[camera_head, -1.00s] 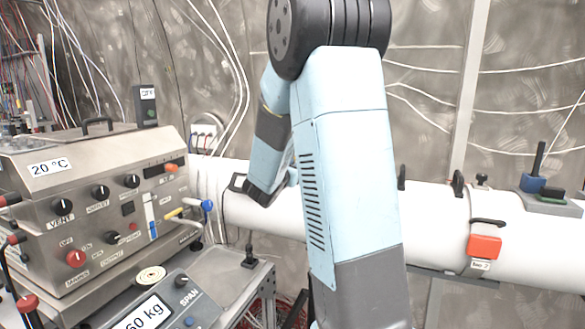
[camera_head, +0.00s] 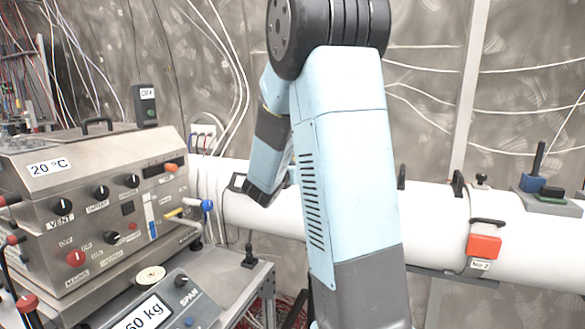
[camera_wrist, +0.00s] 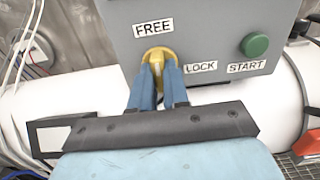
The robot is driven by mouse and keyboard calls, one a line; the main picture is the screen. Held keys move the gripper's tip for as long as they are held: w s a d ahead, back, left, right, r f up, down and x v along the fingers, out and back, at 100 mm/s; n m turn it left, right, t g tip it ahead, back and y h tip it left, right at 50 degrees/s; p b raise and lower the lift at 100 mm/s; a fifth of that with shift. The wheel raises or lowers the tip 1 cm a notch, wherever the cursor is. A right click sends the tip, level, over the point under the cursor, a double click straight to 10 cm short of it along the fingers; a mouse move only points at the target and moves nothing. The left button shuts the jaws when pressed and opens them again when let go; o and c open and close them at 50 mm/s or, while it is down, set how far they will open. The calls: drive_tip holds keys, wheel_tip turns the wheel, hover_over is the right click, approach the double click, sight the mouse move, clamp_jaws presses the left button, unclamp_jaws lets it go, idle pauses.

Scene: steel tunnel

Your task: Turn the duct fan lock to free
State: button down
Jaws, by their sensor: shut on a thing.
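The yellow lock knob (camera_wrist: 154,54) sits on the front of a grey control box (camera_wrist: 215,20) in the wrist view. A FREE label (camera_wrist: 153,27) is just above it and a LOCK label (camera_wrist: 200,67) is to its right. The blue fingers of my gripper (camera_wrist: 159,77) are closed around the knob's grip, which is partly hidden between them. The knob's exact pointing direction is hard to tell, but it looks roughly upright, near FREE. In the head view my arm hides the box, the knob and the fingertips.
A green START button (camera_wrist: 255,44) is on the same box, to the right. A white duct (camera_head: 430,225) runs across behind my arm, with a red block (camera_head: 484,246) on a clamp. A steel control panel (camera_head: 100,205) and a scale (camera_head: 150,305) stand at left.

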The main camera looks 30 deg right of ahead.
drive_tip(key=c, duration=1.4)
unclamp_jaws()
drive_tip(key=shift+d+f, duration=0.15)
drive_tip(key=shift+d, duration=0.05)
drive_tip(key=shift+o, duration=1.4)
drive_tip(key=shift+a, duration=0.1)
drive_tip(key=shift+a, duration=0.1)
drive_tip(key=v, duration=1.3)
drive_tip(key=shift+s+a, duration=0.2)
